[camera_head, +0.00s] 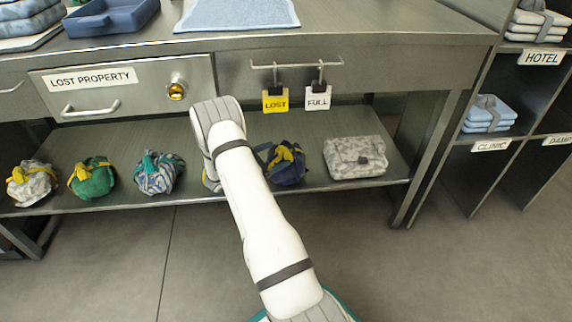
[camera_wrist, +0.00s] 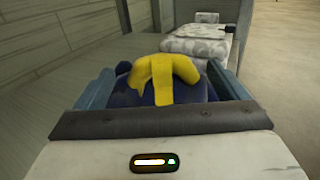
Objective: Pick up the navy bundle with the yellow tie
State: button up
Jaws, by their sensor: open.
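The navy bundle with the yellow tie (camera_head: 288,170) sits on the lower shelf, right of my arm in the head view. In the wrist view the navy bundle (camera_wrist: 135,96) lies straight ahead, its yellow tie on top. My gripper (camera_wrist: 160,92) is open, with one blue-grey finger on each side of the bundle. Whether the fingers touch the cloth I cannot tell. The bundle's lower part is hidden behind the gripper's front edge. In the head view my arm hides the gripper.
On the same shelf (camera_head: 330,195), a grey patterned folded bundle (camera_head: 355,157) lies to the right. To the left are a striped bundle (camera_head: 158,173), a green bundle (camera_head: 91,178) and a pale bundle (camera_head: 31,183). Part of another bundle shows behind my arm. The tabletop overhangs the shelf.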

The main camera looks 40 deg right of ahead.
aim_at(280, 152)
jog(key=d, duration=0.1)
jog(key=d+b, duration=0.1)
jog(key=d, duration=0.1)
jog(key=shift+s+d+f+b, duration=0.15)
jog(key=shift+s+d+b, duration=0.1)
jog(key=shift+d+b, duration=0.15)
jog(key=shift+d, duration=0.4)
jog(key=shift+r, duration=0.2)
jog(key=shift+c, duration=0.4)
jog(key=c, duration=1.7)
